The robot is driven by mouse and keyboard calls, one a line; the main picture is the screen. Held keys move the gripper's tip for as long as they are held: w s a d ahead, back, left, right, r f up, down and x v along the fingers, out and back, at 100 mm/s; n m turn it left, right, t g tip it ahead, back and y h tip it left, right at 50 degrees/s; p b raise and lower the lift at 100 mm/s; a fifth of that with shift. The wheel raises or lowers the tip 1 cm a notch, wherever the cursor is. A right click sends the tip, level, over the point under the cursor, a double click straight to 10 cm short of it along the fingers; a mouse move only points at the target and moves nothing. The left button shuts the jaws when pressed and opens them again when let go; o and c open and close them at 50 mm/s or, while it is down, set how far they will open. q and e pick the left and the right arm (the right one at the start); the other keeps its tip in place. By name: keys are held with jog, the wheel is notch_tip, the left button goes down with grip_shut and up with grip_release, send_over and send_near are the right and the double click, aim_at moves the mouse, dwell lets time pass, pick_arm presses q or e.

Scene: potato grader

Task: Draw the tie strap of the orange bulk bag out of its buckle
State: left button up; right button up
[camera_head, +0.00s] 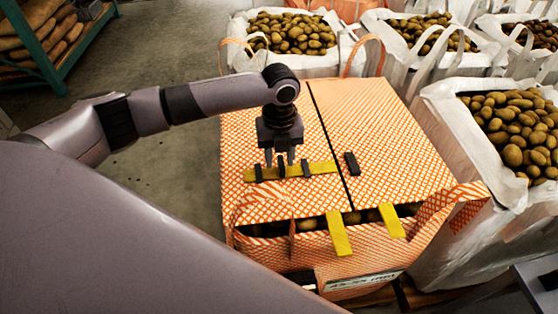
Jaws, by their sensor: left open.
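The orange bulk bag (390,135) stands in the middle, its top made of two patterned flaps with a dark seam between them. The yellow tie strap (324,168) lies flat across the left flap, with several dark bands over it. A separate black buckle (351,163) lies on the right flap, just past the strap's right end; a small gap shows between them. My left gripper (280,158) points down over the middle of the strap, open, its fingertips close above it. I cannot tell whether they touch it.
Two yellow tabs (339,233) (391,221) hang over the bag's open front edge, where potatoes show. White bags of potatoes (443,100) stand behind and to the right. A green rack (43,60) with sacks is at the upper left.

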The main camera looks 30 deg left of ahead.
aim_at(279, 162)
pick_arm(q)
notch_tip(279, 162, up, 5)
jog(key=shift+s, duration=0.15)
dwell(0.6)
